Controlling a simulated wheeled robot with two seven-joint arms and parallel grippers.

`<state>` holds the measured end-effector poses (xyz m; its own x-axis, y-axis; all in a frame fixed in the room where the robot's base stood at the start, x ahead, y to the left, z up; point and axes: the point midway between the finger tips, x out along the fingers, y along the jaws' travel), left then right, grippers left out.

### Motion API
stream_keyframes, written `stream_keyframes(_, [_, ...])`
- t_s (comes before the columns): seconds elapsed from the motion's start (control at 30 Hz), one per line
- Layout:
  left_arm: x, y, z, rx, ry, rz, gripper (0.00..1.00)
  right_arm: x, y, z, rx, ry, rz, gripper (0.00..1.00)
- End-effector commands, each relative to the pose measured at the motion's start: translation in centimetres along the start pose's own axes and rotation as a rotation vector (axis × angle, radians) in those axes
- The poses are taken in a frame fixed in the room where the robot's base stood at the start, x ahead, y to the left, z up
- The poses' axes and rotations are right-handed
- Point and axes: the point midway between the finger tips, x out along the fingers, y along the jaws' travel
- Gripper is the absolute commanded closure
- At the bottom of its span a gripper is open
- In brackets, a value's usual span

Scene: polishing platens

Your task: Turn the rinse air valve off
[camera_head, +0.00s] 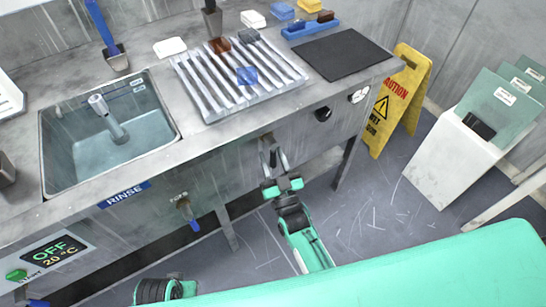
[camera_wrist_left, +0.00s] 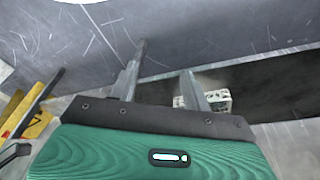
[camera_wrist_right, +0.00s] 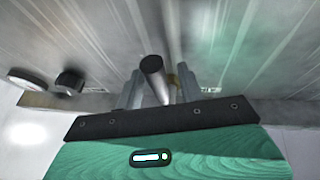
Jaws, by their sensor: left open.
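My right gripper (camera_head: 270,150) is at the front face of the steel counter, below the ribbed drain rack. In the right wrist view a dark, round-ended handle (camera_wrist_right: 152,75) stands between the two fingers of the right gripper (camera_wrist_right: 160,82), with a gap on each side. A small brass-coloured part (camera_wrist_right: 175,80) shows behind it. I cannot tell whether this handle is the rinse air valve, as no label on it is readable. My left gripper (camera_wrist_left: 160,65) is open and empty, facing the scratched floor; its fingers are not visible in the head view.
A black knob (camera_head: 323,114) and a gauge (camera_head: 358,96) sit right of my right gripper. A yellow caution sign (camera_head: 397,98) and a white bin (camera_head: 445,160) stand farther right.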

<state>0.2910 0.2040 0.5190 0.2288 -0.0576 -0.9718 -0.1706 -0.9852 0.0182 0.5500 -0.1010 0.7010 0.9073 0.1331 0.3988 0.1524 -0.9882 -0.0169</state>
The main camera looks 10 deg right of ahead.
Motion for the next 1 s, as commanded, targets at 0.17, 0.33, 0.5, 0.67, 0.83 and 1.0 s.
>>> stream_keyframes(0.17, [0.0, 0.0, 0.2, 0.000, -0.003, 0.000, 0.51, 0.1, 0.0, -0.1, -0.001, 0.003, 0.000, 0.60])
stream_keyframes(0.33, [0.0, 0.0, 0.3, 0.001, -0.004, -0.001, 0.51, -0.2, 0.1, -0.1, -0.002, 0.003, 0.000, 0.60])
stream_keyframes(0.5, [-0.1, -0.2, 0.2, 0.004, -0.004, -0.004, 0.51, -2.5, 0.1, 0.0, -0.002, 0.001, 0.000, 0.60])
stream_keyframes(0.67, [-0.6, -0.4, -0.1, 0.007, 0.005, -0.007, 0.51, -6.2, 0.0, 0.0, -0.001, -0.001, -0.001, 0.60])
stream_keyframes(0.83, [-1.2, -0.4, -0.5, 0.007, 0.017, -0.007, 0.51, -10.0, 0.0, 0.1, -0.001, -0.001, -0.001, 0.60])
stream_keyframes(1.0, [-1.6, -0.3, -0.4, 0.005, 0.017, -0.006, 0.51, -12.6, 0.0, 0.0, -0.001, 0.001, -0.001, 0.60])
